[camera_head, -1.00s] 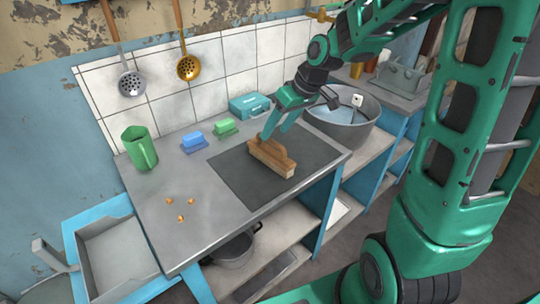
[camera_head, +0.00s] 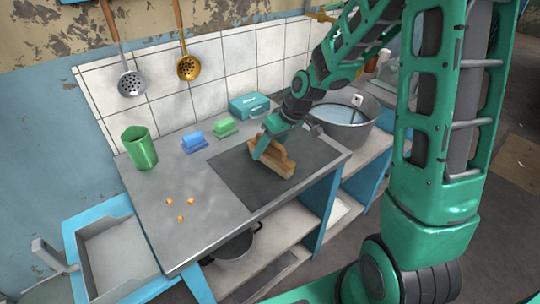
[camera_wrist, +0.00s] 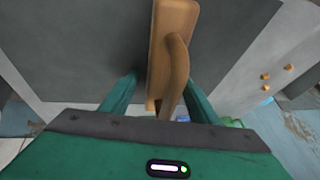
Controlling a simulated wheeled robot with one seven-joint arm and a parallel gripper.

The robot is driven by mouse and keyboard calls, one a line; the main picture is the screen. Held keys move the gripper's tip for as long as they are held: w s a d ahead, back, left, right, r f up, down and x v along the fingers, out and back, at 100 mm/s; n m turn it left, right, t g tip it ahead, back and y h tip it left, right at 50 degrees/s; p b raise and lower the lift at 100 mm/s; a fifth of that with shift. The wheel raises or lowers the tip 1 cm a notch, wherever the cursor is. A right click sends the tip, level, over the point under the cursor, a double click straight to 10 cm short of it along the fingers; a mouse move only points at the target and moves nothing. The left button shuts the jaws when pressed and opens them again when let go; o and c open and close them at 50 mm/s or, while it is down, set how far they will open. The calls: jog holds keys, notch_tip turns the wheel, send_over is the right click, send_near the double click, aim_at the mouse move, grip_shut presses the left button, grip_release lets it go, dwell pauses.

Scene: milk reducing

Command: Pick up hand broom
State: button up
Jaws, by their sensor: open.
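The hand broom (camera_head: 276,160) is a light brown wooden piece with a raised curved handle. It lies on the dark mat on the metal counter. My gripper (camera_head: 262,148) is low over its left, far part in the head view. In the wrist view, the broom (camera_wrist: 172,55) runs up the middle. The open fingers of my gripper (camera_wrist: 160,95) stand on either side of its near end, with a gap visible on the right. Whether a finger touches the broom on the left is hard to tell.
The dark mat (camera_head: 228,178) lies on the counter (camera_head: 205,225). Small orange pieces (camera_head: 180,217) lie front left. A pot (camera_head: 345,125) stands right.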

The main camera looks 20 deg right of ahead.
jog(key=shift+c, duration=0.2)
jog(key=c, duration=1.2)
